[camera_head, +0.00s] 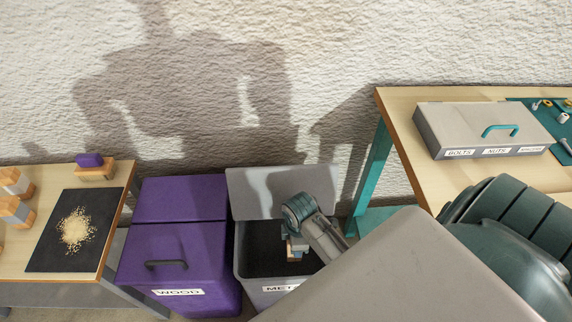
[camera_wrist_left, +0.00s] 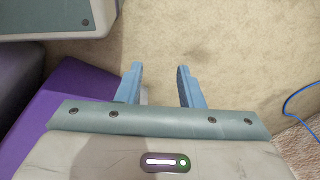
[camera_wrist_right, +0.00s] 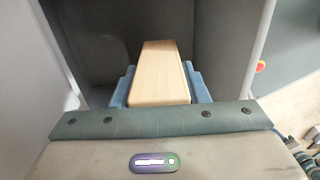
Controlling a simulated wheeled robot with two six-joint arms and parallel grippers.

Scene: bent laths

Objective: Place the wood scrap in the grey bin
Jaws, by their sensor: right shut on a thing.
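The grey bin (camera_head: 258,293) stands on the floor with its lid (camera_head: 262,186) raised against the wall; its label is partly hidden and begins "MET". My right gripper (camera_head: 296,246) points down into the bin's open top. It is shut on the wood scrap, a pale rectangular block (camera_wrist_right: 160,75), which sticks out beyond the fingers between the bin's grey inner walls in the right wrist view. In the head view only a small bit of the scrap shows. My left gripper (camera_wrist_left: 160,85) is open and empty above the floor; it is out of the head view.
A purple bin (camera_head: 182,240) labelled "WOOD", lid shut, stands left of the grey bin. The left table (camera_head: 20,262) holds a black mat (camera_head: 50,250) with sawdust, several blocks and a brush (camera_head: 94,168). A grey case (camera_head: 470,125) lies on the right table (camera_head: 400,98).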

